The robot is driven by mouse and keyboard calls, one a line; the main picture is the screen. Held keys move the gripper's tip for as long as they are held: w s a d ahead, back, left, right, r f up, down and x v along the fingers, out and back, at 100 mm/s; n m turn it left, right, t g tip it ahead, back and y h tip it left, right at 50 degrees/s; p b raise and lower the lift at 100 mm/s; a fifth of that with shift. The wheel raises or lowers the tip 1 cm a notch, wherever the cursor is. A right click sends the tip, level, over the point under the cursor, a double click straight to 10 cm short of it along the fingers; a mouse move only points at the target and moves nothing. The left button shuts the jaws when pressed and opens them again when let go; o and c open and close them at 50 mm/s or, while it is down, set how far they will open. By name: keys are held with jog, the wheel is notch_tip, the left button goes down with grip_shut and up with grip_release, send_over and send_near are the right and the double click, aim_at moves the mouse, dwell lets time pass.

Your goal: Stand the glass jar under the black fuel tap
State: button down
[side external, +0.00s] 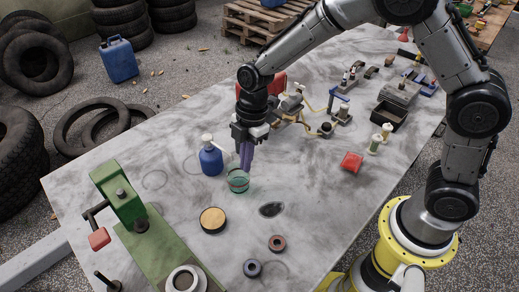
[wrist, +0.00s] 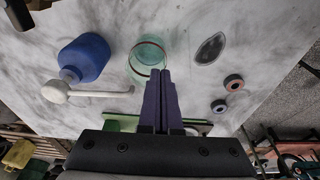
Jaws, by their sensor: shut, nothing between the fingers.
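The glass jar (side external: 238,184) is small, clear and greenish, and stands on the grey worktop next to a blue bottle. In the wrist view the jar (wrist: 143,62) lies just beyond my fingertips. My gripper (side external: 246,168) points down with its purple fingers shut together and empty. The fingertips are at the jar's rim on its far side in the side view; I cannot tell whether they touch it. In the wrist view the gripper (wrist: 160,73) overlaps the jar's near edge. I cannot clearly make out the black fuel tap among the machine parts behind my gripper.
The blue pump bottle (side external: 211,160) with a white top stands close left of the jar. A red block (side external: 351,162) lies right. Yellow hoses (side external: 308,103) run behind.

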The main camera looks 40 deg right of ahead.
jog(key=a, duration=0.2)
jog(key=shift+a+f, duration=0.4)
jog(key=shift+f, duration=0.5)
